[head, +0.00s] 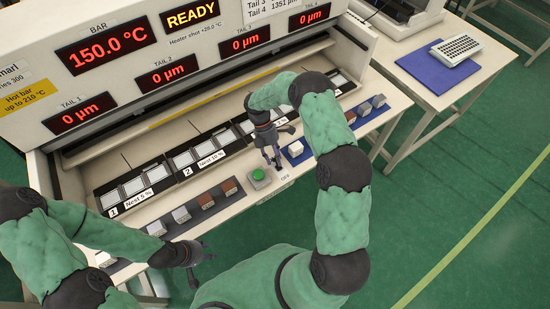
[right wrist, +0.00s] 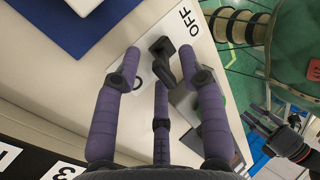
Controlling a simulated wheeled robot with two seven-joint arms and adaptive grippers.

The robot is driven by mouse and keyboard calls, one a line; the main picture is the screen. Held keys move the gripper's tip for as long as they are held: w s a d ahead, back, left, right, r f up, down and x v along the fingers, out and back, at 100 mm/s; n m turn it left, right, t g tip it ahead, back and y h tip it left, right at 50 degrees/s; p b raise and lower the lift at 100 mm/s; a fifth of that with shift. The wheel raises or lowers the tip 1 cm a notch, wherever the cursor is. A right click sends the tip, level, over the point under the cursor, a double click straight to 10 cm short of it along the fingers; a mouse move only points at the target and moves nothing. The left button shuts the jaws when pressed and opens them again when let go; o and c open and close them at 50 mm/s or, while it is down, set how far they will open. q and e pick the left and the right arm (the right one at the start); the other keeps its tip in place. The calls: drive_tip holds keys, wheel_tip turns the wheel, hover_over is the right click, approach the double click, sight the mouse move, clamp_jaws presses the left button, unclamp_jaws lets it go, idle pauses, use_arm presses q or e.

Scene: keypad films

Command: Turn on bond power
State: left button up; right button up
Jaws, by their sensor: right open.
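The bond power switch is a dark knob (right wrist: 163,47) with a short handle, beside the printed word OFF (right wrist: 187,20). My right gripper (head: 270,162) is above the front ledge, and its purple-grey fingers (right wrist: 160,70) are spread around the knob in the right wrist view. The fingers are open; I cannot tell whether any touches the knob. In the head view the gripper hides most of the switch, and the OFF label (head: 285,178) shows just right of the green button (head: 258,175). My left gripper (head: 202,262) hangs by the front edge with its fingers apart, empty.
The machine's displays (head: 191,15) read READY and 150.0 °C. Numbered nests (head: 133,186) line the ledge, with several small blocks (head: 205,200) in front. A blue mat (head: 415,68) with a keypad (head: 456,49) lies on the right table. Green floor is clear at right.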

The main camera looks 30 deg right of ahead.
drive_tip(key=v, duration=1.1)
drive_tip(key=shift+r, duration=0.2)
